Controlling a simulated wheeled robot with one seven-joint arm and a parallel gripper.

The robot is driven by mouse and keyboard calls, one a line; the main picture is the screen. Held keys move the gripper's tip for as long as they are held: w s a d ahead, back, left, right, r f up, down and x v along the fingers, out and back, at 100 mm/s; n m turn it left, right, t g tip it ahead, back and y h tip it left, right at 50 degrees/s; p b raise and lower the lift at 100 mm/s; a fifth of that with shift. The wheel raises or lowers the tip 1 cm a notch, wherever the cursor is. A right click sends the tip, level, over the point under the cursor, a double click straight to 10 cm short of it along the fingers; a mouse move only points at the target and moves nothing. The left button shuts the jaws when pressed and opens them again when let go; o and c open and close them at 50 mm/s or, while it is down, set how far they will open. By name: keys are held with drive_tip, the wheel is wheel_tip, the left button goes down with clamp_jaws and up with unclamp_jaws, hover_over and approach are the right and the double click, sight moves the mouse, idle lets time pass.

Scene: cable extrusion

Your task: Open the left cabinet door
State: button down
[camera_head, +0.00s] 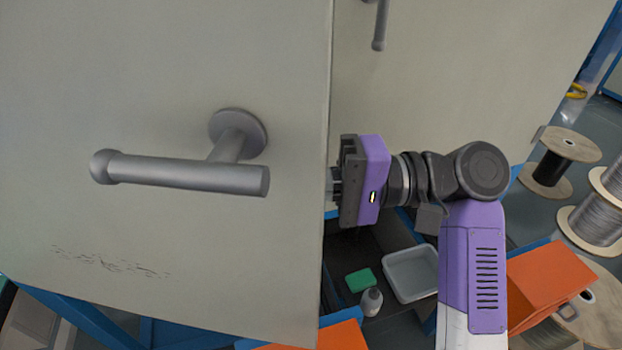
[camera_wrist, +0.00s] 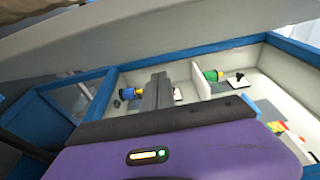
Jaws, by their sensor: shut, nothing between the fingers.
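The left cabinet door (camera_head: 220,60) is a large pale grey panel filling the left of the head view, with a bar handle (camera_head: 185,173). It stands partly open, with a gap along its right edge. My gripper (camera_head: 333,185) is at that edge, away from the handle; its fingertips are hidden behind the door. In the wrist view its shut, empty fingers (camera_wrist: 157,92) point toward the blue-framed cabinet interior (camera_wrist: 200,65). A pale panel crosses the top of that view. I cannot tell whether the fingers touch the door.
The right door (camera_head: 460,70) with its handle (camera_head: 380,25) stands behind my arm. Below my gripper are a grey tray (camera_head: 411,273), a green block (camera_head: 360,280) and a small bottle (camera_head: 371,301). An orange box (camera_head: 550,290) and cable spools (camera_head: 565,158) stand at the right.

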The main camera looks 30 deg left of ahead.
sight(248, 215)
drive_tip(key=shift+s+d, duration=0.1)
drive_tip(key=shift+s, duration=2.35)
drive_tip(key=shift+p, duration=0.3)
